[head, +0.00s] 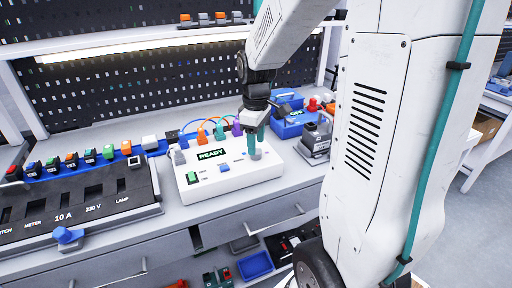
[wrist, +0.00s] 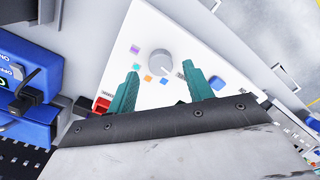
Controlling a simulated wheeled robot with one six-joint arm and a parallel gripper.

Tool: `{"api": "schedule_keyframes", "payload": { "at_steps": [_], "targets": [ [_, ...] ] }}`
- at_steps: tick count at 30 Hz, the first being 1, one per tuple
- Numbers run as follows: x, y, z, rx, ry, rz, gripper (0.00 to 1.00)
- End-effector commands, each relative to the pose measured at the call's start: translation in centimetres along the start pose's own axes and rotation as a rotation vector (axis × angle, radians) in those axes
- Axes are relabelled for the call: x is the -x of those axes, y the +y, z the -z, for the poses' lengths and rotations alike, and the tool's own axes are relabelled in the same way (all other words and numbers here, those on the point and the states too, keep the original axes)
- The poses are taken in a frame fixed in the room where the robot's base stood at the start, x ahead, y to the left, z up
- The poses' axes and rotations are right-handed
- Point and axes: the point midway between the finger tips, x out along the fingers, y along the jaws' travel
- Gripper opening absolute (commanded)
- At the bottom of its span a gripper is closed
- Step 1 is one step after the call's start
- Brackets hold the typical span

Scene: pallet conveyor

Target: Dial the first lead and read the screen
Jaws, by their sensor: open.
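A white tester box (head: 230,178) stands on the bench. Its dark screen (head: 211,154) reads READY in green. Purple, teal, orange and grey plugs sit along its back edge, with coloured wires (head: 204,124) looping from them. A grey round dial (wrist: 160,62) shows in the wrist view, with small coloured squares (wrist: 148,79) around one side. My gripper (wrist: 160,68) is open, its two teal fingers apart with the dial seen between their tips. In the head view my gripper (head: 254,143) is over the right part of the box and partly hides the dial. Contact with the dial cannot be told.
A blue button (head: 225,168) is on the box face. A dark panel (head: 80,200) with a row of coloured blocks stands at left. A blue case (head: 288,128) and a grey device (head: 315,142) are close at right. A shelf (head: 130,42) is above.

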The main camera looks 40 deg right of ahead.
Motion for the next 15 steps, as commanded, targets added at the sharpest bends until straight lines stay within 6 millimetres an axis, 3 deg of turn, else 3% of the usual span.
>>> {"api": "schedule_keyframes", "payload": {
  "at_steps": [6,15],
  "targets": [
    [-2.4,-0.1,0.1,0.001,-0.001,0.001,0.51],
    [-2.7,-0.1,0.1,0.001,0.0,0.0,0.51]
  ]
}}
